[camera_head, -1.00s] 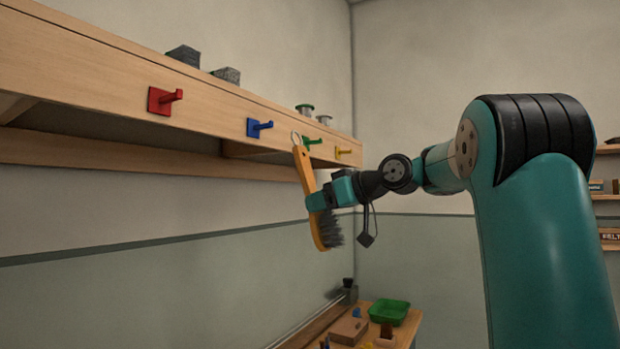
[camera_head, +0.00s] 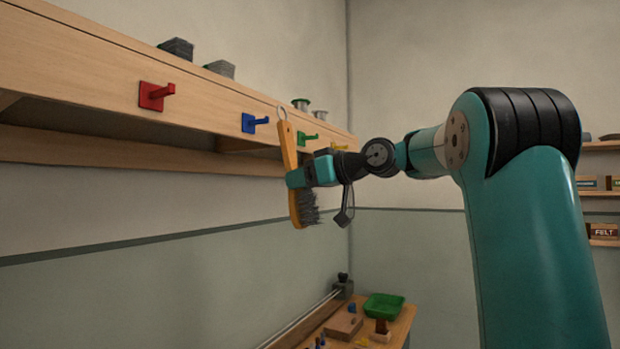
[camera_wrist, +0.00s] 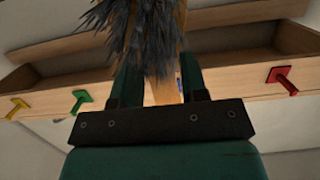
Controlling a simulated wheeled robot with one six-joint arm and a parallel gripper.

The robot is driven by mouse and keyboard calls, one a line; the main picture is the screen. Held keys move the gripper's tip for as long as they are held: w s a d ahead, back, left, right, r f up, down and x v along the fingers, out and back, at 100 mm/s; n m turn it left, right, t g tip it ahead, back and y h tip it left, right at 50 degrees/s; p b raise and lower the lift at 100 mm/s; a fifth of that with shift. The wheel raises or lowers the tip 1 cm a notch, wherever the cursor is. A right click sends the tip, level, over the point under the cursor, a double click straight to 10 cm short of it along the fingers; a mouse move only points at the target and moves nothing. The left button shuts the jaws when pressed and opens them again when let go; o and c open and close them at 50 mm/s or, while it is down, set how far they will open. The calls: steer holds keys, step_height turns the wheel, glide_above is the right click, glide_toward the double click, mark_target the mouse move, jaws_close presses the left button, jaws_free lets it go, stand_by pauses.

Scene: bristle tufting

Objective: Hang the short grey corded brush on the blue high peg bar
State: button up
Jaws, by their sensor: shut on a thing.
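The brush (camera_head: 289,160) has an orange-yellow handle, grey bristles at its lower end and a light loop (camera_head: 282,113) at its top. It hangs nearly upright in my gripper (camera_head: 296,178), which is shut on its handle. The blue peg (camera_head: 254,123) sticks out of the wooden shelf front, left of the brush's loop in the head view. The loop appears apart from the blue peg, and its depth to it is unclear. In the wrist view the grey bristles (camera_wrist: 128,35) and handle (camera_wrist: 165,90) fill the middle, and the blue peg is mostly hidden behind them.
A red peg (camera_head: 155,95) is left of the blue one; a green peg (camera_head: 307,138) and a yellow peg (camera_head: 340,148) are to its right. Grey blocks (camera_head: 177,47) and spools stand on the shelf. Below is a bench with a green tray (camera_head: 384,306).

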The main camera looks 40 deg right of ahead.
steer(key=x, duration=0.6)
steer(key=shift+w+p, duration=0.3)
steer(key=shift+p, duration=0.15)
steer(key=shift+a, duration=0.1)
steer(key=shift+r, duration=0.1)
stand_by(0.4)
steer(key=o, duration=1)
steer(key=shift+o, duration=0.2)
steer(key=shift+s, duration=0.1)
steer(key=shift+b+v, duration=0.55)
steer(key=shift+v, duration=2.85)
